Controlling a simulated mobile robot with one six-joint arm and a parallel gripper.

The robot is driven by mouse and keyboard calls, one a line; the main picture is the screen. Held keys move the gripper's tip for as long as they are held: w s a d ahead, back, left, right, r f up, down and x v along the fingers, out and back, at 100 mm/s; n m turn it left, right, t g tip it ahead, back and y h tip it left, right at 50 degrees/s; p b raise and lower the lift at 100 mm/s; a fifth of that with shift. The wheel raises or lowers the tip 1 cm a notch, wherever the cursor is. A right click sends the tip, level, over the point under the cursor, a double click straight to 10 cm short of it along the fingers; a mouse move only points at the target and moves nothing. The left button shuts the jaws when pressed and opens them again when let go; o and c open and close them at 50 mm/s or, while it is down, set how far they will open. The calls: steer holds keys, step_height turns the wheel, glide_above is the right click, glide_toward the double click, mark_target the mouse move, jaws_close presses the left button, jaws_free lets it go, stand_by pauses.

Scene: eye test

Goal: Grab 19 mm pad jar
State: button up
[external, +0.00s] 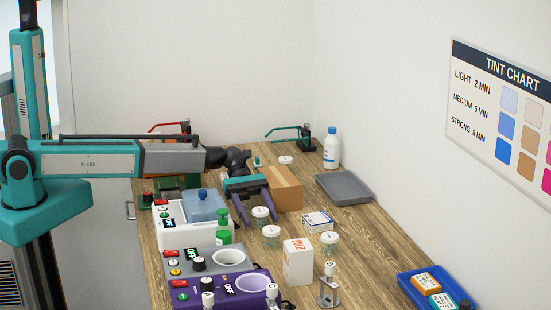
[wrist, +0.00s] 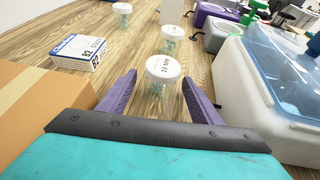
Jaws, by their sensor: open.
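My gripper (wrist: 158,80) is open, its two purple fingers spread with nothing held between them. A small clear jar with a white lid (wrist: 163,67) stands upright just ahead, centred between the fingertips; its lid print looks like 19 mm, but is small. In the external view this jar (external: 261,213) stands by my gripper (external: 257,220), near the fingertips. A second white-lidded jar (wrist: 172,33) stands behind it in the wrist view, and a third jar (wrist: 122,8) is farther to the left. These also show in the external view (external: 271,232) (external: 329,238). Their labels are unreadable.
A cardboard box (wrist: 45,105) is close on the left in the wrist view, and a white tank with a blue lid (wrist: 245,85) is close on the right. A small printed box (wrist: 78,52) lies beyond the cardboard. A grey tray (external: 343,189) lies at the right.

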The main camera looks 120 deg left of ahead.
mark_target(260, 202)
steer(key=c, duration=1.2)
steer(key=shift+o, duration=0.2)
steer(key=shift+r, duration=0.15)
steer(key=shift+r+b, duration=1.15)
steer(key=shift+r, duration=3.7)
